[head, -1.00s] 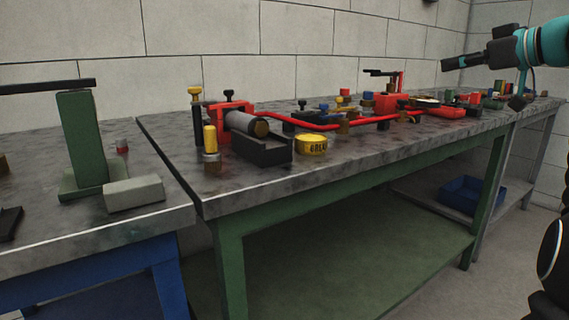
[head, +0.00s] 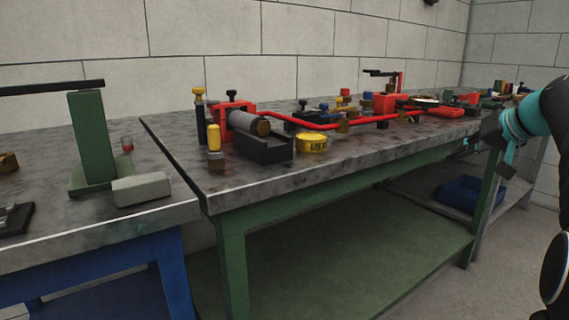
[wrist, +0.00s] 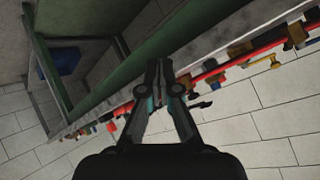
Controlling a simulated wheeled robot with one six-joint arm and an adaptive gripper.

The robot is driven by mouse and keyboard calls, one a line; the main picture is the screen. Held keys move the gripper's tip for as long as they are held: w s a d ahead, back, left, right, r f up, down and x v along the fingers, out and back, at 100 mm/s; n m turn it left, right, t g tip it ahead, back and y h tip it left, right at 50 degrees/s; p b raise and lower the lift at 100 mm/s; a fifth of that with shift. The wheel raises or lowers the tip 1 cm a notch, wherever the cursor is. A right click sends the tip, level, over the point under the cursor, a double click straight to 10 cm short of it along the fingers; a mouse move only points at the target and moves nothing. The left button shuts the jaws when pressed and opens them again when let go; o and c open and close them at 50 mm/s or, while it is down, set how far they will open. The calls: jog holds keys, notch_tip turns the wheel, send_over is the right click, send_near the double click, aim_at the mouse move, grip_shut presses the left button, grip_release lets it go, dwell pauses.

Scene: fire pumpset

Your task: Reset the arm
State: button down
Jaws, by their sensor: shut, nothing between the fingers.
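My arm shows at the right edge of the head view, a black and teal arm in front of the green bench's right end. My gripper (wrist: 158,78) is in the middle of the wrist view. Its two dark fingers are together at the tips, with nothing held between them. In the wrist view the bench edge and its row of parts lie behind the fingers, seen at a slant. I cannot tell from the head view exactly where the fingertips are.
The green-framed bench (head: 270,178) carries a red pipe (head: 300,122), a yellow tin (head: 312,143) and several fittings. A second bench (head: 70,240) with a green post (head: 92,140) stands left. A blue bin (head: 468,193) sits on a low shelf. Bare floor (head: 510,265) lies right.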

jog(key=s+a+f+m+g+h+p, duration=0.25)
jog(key=s+a+f+g, duration=0.25)
jog(key=s+a+f, duration=1)
jog(key=s+a+f+n+p, duration=0.1)
jog(key=s+a+f+n, duration=0.1)
jog(key=s+a, duration=0.2)
jog(key=s+a+f+n+p, duration=0.1)
jog(key=s+a+n, duration=0.2)
jog(key=s, duration=0.7)
jog(key=shift+s+a+f+t+p, duration=0.3)
jog(key=shift+s+a+f, duration=0.1)
jog(key=shift+a, duration=0.45)
